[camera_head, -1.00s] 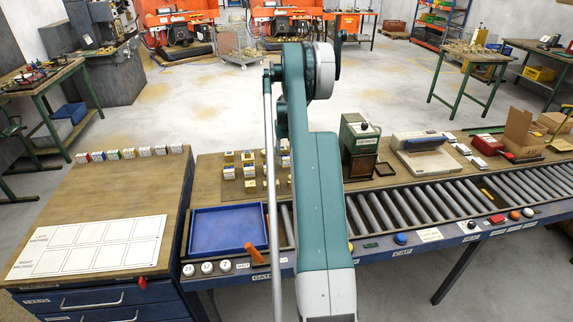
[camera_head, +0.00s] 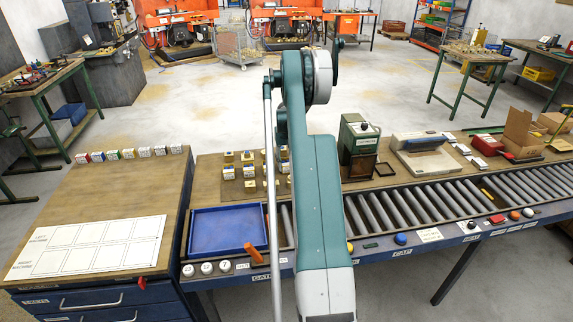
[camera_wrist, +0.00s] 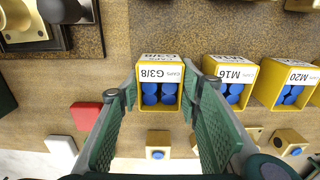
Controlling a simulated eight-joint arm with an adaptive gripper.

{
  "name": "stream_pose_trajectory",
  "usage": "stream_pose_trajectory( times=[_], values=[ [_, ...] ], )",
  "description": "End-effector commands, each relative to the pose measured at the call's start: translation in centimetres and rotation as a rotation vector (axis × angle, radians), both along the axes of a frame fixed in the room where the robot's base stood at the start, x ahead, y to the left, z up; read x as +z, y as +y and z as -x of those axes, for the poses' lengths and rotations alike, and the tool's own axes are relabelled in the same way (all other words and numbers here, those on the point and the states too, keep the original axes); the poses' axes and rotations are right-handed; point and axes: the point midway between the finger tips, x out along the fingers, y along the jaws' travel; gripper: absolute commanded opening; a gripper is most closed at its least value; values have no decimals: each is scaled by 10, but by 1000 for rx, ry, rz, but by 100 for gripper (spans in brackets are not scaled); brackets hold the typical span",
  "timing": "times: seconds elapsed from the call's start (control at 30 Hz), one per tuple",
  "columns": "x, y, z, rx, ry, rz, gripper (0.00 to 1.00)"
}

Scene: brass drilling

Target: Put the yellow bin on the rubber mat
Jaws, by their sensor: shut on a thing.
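A small yellow bin labelled G3/8 (camera_wrist: 159,103) holds blue caps and sits between my fingers in the wrist view. My gripper (camera_wrist: 160,84) is shut on it, one green padded finger at each side. In the head view my gripper and this bin are hidden behind my own arm. A darker speckled surface (camera_wrist: 205,28) crosses the top of the wrist view. I cannot tell whether it is the rubber mat.
Yellow bins labelled M16 (camera_wrist: 229,80) and M20 (camera_wrist: 290,85) stand to the right of the held bin. Brass blocks (camera_wrist: 158,146) lie below it. A red block (camera_wrist: 86,115) is at left. A blue tray (camera_head: 229,230) and a roller conveyor (camera_head: 440,205) line the bench front.

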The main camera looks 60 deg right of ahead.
Motion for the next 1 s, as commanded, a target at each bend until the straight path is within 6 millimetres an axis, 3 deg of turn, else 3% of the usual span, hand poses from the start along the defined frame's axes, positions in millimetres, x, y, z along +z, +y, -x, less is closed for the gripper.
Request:
stream_pose_trajectory(
  times=[0.1,0.13,0.23,0.73,1.0],
  values=[
    [-4,0,0,0,0,0,22],
    [-3,0,0,0,0,0,37],
    [-3,0,0,0,0,0,50],
    [2,0,0,0,0,0,50],
    [29,0,0,0,0,0,50]
  ],
)
